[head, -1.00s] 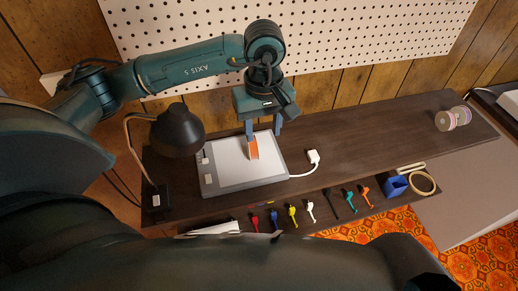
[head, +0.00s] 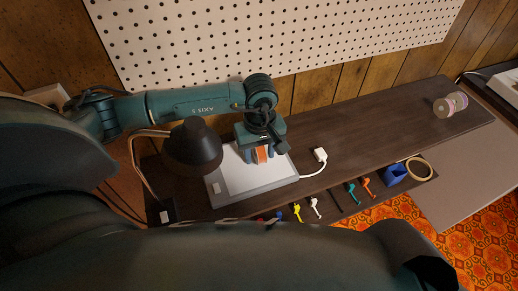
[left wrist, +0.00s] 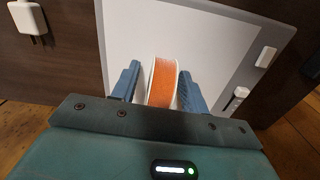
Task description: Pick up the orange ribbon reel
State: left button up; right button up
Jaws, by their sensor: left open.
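The orange ribbon reel (head: 261,155) stands on edge on a pale flat panel (head: 236,181) on the dark bench. It has white rims and an orange band, seen clearly in the left wrist view (left wrist: 162,84). My left gripper (head: 262,157) is down over the reel, open, with one blue finger on each side of it. In the left wrist view the fingers (left wrist: 161,88) straddle the reel; a gap shows on the left side, and the right finger is very close to the rim. My right gripper is not in view.
A black lamp (head: 192,146) stands left of the panel. A white plug (head: 320,155) with a cable lies to its right. A blue holder (head: 395,175) and a tan ring (head: 419,169) sit at the front edge. The bench's middle right is clear.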

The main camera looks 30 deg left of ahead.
pick_arm(q)
jog(key=shift+c, duration=0.5)
grip_shut()
